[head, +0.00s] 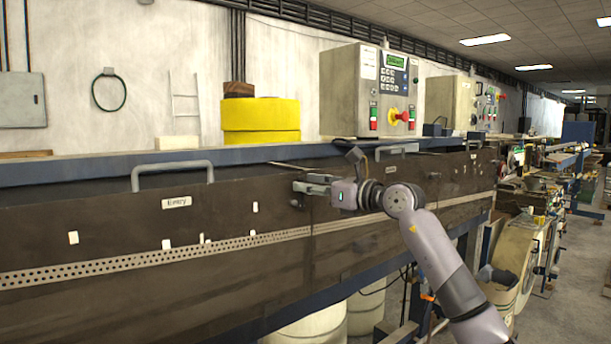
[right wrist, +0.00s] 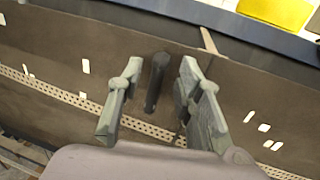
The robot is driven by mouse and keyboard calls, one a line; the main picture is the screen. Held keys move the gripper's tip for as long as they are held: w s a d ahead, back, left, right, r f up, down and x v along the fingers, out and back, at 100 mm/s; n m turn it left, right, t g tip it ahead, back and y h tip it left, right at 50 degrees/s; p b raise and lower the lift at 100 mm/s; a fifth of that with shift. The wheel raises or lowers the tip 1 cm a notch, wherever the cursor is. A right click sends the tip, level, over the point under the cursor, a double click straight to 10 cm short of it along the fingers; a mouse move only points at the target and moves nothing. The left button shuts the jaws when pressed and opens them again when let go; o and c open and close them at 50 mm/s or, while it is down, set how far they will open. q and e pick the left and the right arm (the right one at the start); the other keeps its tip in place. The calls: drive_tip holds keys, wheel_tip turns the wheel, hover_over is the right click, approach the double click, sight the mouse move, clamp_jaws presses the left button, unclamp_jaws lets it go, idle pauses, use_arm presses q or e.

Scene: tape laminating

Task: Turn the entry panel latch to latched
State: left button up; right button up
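The entry panel (head: 120,225) is a long dark brown board with a grey handle on top and a label reading "Entry". My right gripper (head: 298,189) is in front of the panel's right end. In the right wrist view, the right gripper (right wrist: 160,78) is open, with one finger on each side of a dark, bar-shaped latch (right wrist: 157,80). There are visible gaps between the latch and both fingers. The latch stands roughly upright in that picture. In the head view the gripper mostly hides it. My left gripper is not in view.
A perforated strip (head: 150,262) runs along the panel, with several small white tags above it. A second dark panel (head: 430,180) with its own handle continues to the right. A control box (head: 345,95) and a yellow roll (head: 260,118) stand on the ledge behind.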

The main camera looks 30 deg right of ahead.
drive_tip(key=shift+x, duration=0.85)
drive_tip(key=shift+c, duration=0.4)
clamp_jaws()
